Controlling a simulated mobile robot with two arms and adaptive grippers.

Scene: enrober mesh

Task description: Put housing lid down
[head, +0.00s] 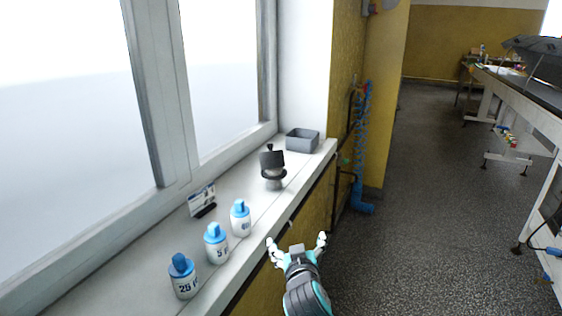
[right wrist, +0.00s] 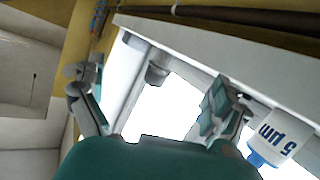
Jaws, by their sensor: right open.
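The housing (head: 273,183) stands on the window sill as a small round grey body with a dark rim. A dark lid-like piece (head: 271,160) with a small knob sits at its top, and I cannot tell whether it rests fully seated. My right gripper (head: 297,241) is open and empty, in front of the sill edge and nearer to me than the housing. Its spread fingers also show in the right wrist view (right wrist: 152,103), with a small grey object (right wrist: 157,74) beyond them that I cannot identify surely. My left gripper is not in view.
White bottles with blue caps (head: 216,243) line the sill (head: 130,270); one labelled 5 µm (right wrist: 272,140) is close to a finger in the wrist view. A small card (head: 201,198) and a grey bin (head: 302,140) also stand there.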

